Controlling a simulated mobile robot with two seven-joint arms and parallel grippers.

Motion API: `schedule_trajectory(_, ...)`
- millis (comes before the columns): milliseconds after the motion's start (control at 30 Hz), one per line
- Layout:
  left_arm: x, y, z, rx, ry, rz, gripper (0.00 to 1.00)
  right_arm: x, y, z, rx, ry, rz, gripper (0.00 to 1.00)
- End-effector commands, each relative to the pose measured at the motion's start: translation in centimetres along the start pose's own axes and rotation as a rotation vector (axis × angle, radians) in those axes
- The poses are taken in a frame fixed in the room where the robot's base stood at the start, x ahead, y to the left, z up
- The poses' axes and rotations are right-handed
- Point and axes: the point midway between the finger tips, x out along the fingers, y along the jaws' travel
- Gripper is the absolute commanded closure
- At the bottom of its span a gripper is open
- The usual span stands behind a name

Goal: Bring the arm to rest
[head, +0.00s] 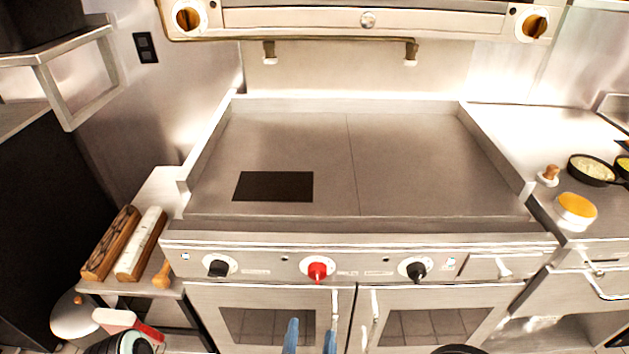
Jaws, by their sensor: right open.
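My right gripper (311,338) shows at the bottom edge of the head view, a little left of the middle. Only its two blue fingertips are in the picture. They stand apart with nothing between them, in front of the griddle's lower left door. The rest of this gripper is below the picture edge. My left gripper is not in view.
A flat steel griddle (420,160) with a dark rectangle (273,187) on it fills the middle. Its front has two black knobs and a red knob (317,270). A side shelf with wooden blocks (111,243) stands left. Pans (592,170) sit on the right counter.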

Motion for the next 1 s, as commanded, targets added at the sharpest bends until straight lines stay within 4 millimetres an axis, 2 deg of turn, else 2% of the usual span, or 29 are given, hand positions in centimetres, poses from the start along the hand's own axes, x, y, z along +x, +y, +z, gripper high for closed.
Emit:
schedule_trajectory(167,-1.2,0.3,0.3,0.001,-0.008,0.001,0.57,0.9,1.1,1.1,-0.022,-0.075,0.02,0.28)
schedule_trajectory(267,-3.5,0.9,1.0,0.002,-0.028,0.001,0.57,2.3,3.9,3.5,-0.056,-0.238,0.061,0.28)
schedule_trajectory(367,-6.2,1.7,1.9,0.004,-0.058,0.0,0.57,2.4,8.6,7.2,-0.082,-0.491,0.125,0.28)
schedule_trajectory(467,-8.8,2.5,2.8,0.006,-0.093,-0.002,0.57,0.1,13.9,10.7,-0.079,-0.777,0.197,0.28)
schedule_trajectory(500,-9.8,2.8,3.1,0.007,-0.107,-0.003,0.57,-1.5,15.9,11.8,-0.069,-0.891,0.226,0.28)
schedule_trajectory(633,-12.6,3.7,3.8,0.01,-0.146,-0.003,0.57,-7.8,20.4,13.6,-0.007,-1.227,0.298,0.28)
schedule_trajectory(700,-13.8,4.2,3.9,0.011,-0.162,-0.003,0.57,-10.9,21.8,13.7,0.032,-1.368,0.321,0.28)
schedule_trajectory(800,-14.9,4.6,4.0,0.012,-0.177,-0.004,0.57,-14.3,22.7,13.4,0.078,-1.512,0.337,0.28)
schedule_trajectory(900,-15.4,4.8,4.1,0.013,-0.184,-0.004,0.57,-16.2,23.0,13.2,0.105,-1.588,0.342,0.28)
schedule_trajectory(1000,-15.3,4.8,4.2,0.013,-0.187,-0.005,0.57,-16.9,23.1,13.3,0.112,-1.613,0.341,0.28)
